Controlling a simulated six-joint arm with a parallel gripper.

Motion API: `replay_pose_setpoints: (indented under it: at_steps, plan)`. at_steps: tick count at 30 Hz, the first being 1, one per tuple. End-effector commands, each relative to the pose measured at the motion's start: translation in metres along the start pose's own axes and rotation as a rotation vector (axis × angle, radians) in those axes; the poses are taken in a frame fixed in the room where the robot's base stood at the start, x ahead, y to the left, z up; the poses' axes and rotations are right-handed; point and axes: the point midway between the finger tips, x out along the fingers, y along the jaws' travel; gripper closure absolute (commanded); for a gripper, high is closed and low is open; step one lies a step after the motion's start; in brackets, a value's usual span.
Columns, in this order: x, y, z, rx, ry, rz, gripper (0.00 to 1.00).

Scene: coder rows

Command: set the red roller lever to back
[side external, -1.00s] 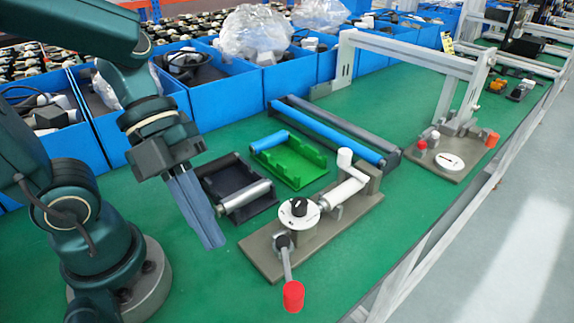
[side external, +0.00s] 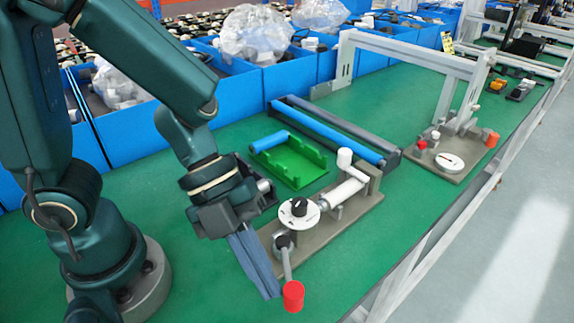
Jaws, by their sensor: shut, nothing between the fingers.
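The red roller lever (side external: 293,296) has a grey arm running from a dark pivot on the near end of a grey-brown base plate (side external: 335,228). Its red end points toward the front of the picture, past the plate's near edge. My gripper (side external: 268,294) is shut, with its blue-grey fingers pointing down just left of the red end. I cannot tell whether the fingertips touch the lever. A white dial (side external: 299,211) with a black knob and a white roller (side external: 342,193) are on the same plate.
A green tray (side external: 290,167) and a long blue roller (side external: 335,135) lie behind the plate. A dark tray is partly hidden behind my gripper. Blue bins (side external: 240,103) line the back. A second fixture (side external: 462,155) stands at the right. Green table is clear in front.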

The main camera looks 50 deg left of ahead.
Motion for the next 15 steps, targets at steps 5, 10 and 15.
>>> replay_pose_setpoints:
  at_steps: [5, 10, 15]
  plan:
    - [-0.0001, 0.0001, 0.0, 0.0, 0.0, 0.0, 1.0]
    - [0.0002, -0.0006, -0.0001, 0.001, 0.0, 0.0, 1.0]
    - [0.0024, -0.004, -0.0008, 0.002, 0.001, 0.001, 1.0]
